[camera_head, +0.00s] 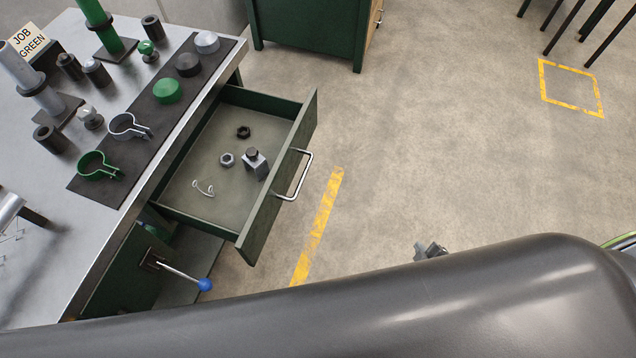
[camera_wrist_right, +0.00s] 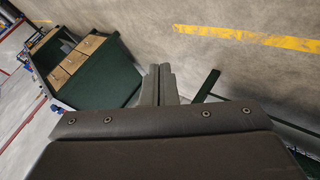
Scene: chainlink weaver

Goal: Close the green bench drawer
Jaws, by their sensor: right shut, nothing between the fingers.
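The green bench drawer (camera_head: 277,184) is pulled well out from the metal-topped workbench (camera_head: 35,275) in the head view. Its front panel with a silver bar handle (camera_head: 296,176) faces right. Inside lie two nuts, a small metal block and a thin wire-like piece. My right gripper (camera_head: 431,250) shows only as a small dark part above my arm, to the right of and below the handle, apart from it. In the right wrist view its fingers (camera_wrist_right: 160,84) are shut and empty. A dark green edge (camera_wrist_right: 208,85) stands beside them; I cannot tell if it is the drawer. My left gripper is not visible.
A dark mat (camera_head: 141,121) on the bench holds caps and clamps. A lever with a blue knob (camera_head: 205,284) sticks out below the drawer. A green cabinet (camera_head: 310,30) stands behind. Open floor with a yellow stripe (camera_head: 318,225) lies right of the drawer.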

